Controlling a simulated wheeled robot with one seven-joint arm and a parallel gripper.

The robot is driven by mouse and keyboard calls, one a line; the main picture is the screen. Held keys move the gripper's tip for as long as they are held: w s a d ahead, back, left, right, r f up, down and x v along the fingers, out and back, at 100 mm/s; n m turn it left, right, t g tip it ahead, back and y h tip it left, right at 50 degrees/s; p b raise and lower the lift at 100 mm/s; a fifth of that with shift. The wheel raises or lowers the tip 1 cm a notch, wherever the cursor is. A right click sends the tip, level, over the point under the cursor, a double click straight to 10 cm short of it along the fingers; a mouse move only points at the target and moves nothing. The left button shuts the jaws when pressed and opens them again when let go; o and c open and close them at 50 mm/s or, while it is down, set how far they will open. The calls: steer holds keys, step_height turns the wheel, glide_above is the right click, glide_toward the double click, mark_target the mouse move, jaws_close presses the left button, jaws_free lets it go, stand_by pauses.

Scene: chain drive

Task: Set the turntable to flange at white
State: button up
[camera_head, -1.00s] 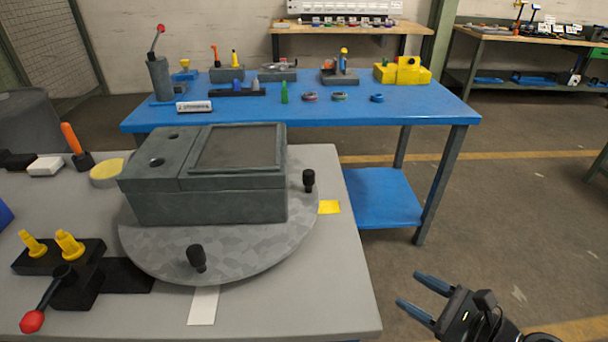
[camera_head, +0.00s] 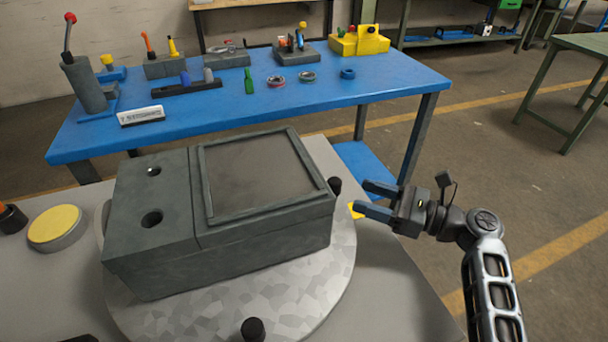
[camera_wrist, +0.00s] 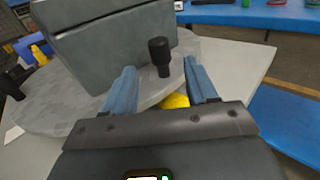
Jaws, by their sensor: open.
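The round grey turntable (camera_head: 190,322) lies on the light grey table and carries a dark grey box-shaped housing (camera_head: 150,240) with a framed panel and two holes on top. A black knob (camera_head: 335,187) stands on its right rim; another black knob (camera_head: 253,329) stands at the near rim. A yellow mark (camera_head: 356,210) lies on the table by the right knob. My gripper (camera_head: 367,198) is open, at the right rim close to that knob. In the wrist view the knob (camera_wrist: 160,56) stands upright between and just beyond my open fingers, with yellow (camera_wrist: 176,101) below it. The white mark is not visible in the head view.
A blue table (camera_head: 400,88) with several fixtures, rings and a small green bottle (camera_head: 249,82) stands behind. A yellow round pad (camera_head: 54,227) lies left of the turntable. Open floor (camera_head: 520,220) is to the right.

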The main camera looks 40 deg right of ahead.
mark_target(334, 186)
steer(key=p+x, duration=0.1)
steer(key=x, duration=0.7)
steer(key=shift+w+a, duration=0.1)
steer(key=shift+c, duration=0.2)
jaws_close()
stand_by(0.3)
